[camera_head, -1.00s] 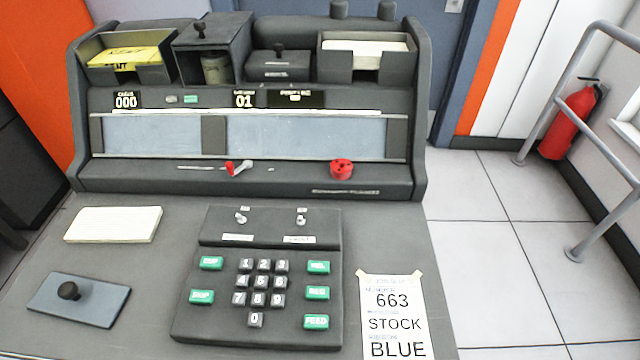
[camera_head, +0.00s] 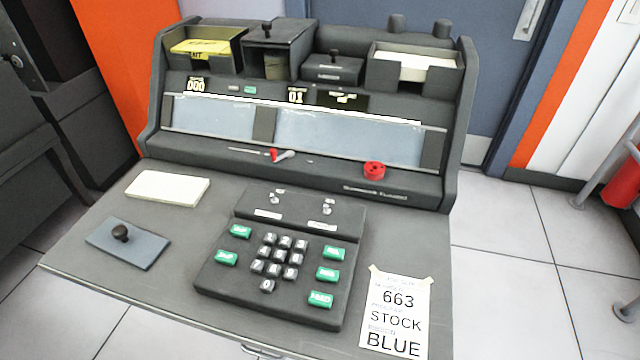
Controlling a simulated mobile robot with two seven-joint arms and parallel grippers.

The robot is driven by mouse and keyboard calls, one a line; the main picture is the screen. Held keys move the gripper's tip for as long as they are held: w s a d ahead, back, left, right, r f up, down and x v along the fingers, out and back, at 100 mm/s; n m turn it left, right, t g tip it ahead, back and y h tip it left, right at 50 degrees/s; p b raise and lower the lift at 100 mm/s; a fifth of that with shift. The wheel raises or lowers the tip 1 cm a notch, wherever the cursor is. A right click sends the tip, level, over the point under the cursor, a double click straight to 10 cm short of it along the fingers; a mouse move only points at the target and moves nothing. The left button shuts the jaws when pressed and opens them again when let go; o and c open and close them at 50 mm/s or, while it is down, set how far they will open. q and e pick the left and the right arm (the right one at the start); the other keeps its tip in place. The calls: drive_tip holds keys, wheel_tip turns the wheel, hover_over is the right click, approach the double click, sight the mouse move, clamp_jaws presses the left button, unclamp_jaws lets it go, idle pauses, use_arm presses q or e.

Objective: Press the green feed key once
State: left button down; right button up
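The green feed key (camera_head: 320,299) is the lowest green key in the right column of the keypad unit (camera_head: 272,321). Its lettering is blurred now but read FEED a second ago. Two more green keys, an upper right key (camera_head: 333,253) and a middle right key (camera_head: 327,275), sit above it. Two green keys are in the left column. Dark number keys (camera_head: 274,256) lie between the columns. Neither of my grippers shows in the head view. Nothing covers the feed key.
A taped paper (camera_head: 397,312) reading 663, STOCK, BLUE lies right of the keypad. A white card stack (camera_head: 167,188) and a grey plate with a black knob (camera_head: 128,246) lie to the left.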

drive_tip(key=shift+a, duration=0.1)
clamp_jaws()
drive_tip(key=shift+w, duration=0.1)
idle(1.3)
